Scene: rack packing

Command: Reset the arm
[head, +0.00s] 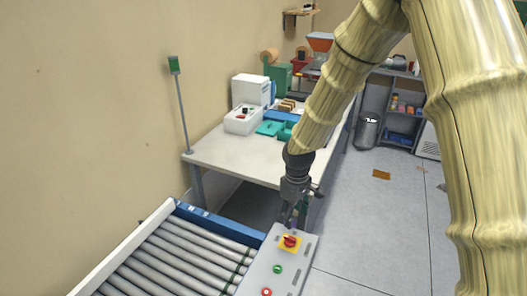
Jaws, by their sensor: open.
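My gripper (289,217) hangs at the end of my arm, pointing down, in the middle of the head view. It is dark and small here. Its fingers are open, and I see nothing held between them. Its tips appear just above or in front of the control panel (267,262), close to the red emergency button on its yellow plate (290,242). I cannot tell whether they touch it.
A roller conveyor (176,262) lies at the lower left. A white table (225,157) behind it carries a white machine (250,90) and teal trays (270,128). A bin (367,130) and shelf (402,108) stand at the back right. The grey floor (372,225) right of the table is mostly clear.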

